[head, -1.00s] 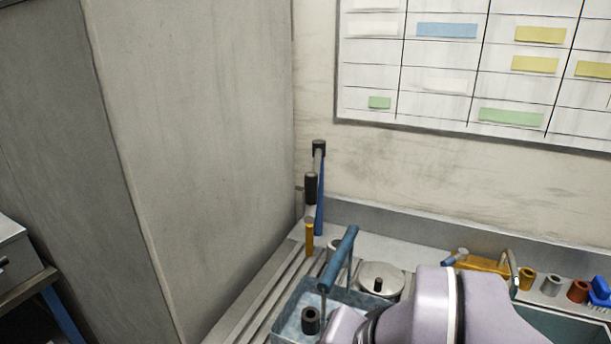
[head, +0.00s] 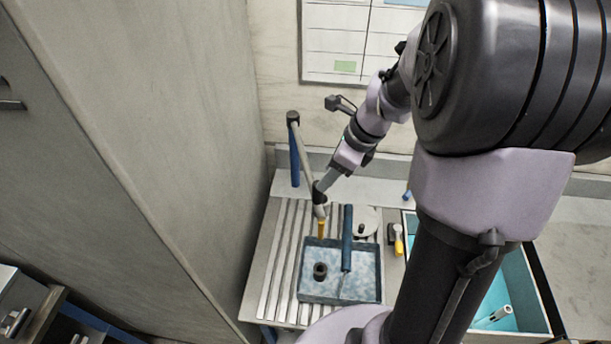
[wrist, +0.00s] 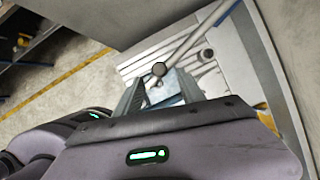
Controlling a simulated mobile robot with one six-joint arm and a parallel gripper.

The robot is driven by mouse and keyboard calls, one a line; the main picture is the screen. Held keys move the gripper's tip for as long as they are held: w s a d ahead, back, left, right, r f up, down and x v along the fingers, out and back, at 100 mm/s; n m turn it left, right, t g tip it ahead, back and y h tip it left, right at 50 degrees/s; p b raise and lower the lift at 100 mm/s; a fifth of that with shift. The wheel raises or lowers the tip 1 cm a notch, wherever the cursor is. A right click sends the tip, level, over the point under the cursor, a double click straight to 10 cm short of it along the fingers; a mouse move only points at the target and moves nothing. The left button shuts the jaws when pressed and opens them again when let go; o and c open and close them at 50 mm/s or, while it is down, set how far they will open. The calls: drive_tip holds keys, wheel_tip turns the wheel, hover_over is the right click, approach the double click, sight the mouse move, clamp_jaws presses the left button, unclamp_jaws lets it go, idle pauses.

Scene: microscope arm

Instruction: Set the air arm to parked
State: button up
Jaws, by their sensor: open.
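In the head view the black grip (head: 318,193) hangs near the back edge of the blue tray. My gripper (head: 324,185) reaches down from the right, its fingers close beside that grip. In the wrist view my gripper (wrist: 158,84) is open, and a dark round end (wrist: 159,69) of the air arm shows between or just beyond the fingertips. I cannot tell whether they touch.
A blue tray (head: 310,291) with a black ring and a blue-handled bar stands on the slatted bench. A round lid (head: 366,222) lies behind it. A teal bin (head: 541,318) is at right. A tall grey cabinet (head: 150,150) walls off the left side.

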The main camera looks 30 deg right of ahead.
sight(314, 190)
drive_tip(key=x, duration=0.8)
drive_tip(key=shift+a+f+b, duration=0.1)
drive_tip(key=shift+a+b, duration=0.05)
drive_tip(key=shift+b, duration=0.15)
drive_tip(key=shift+w+a+f, duration=0.1)
drive_tip(key=shift+w+f, duration=0.15)
clamp_jaws()
idle(0.7)
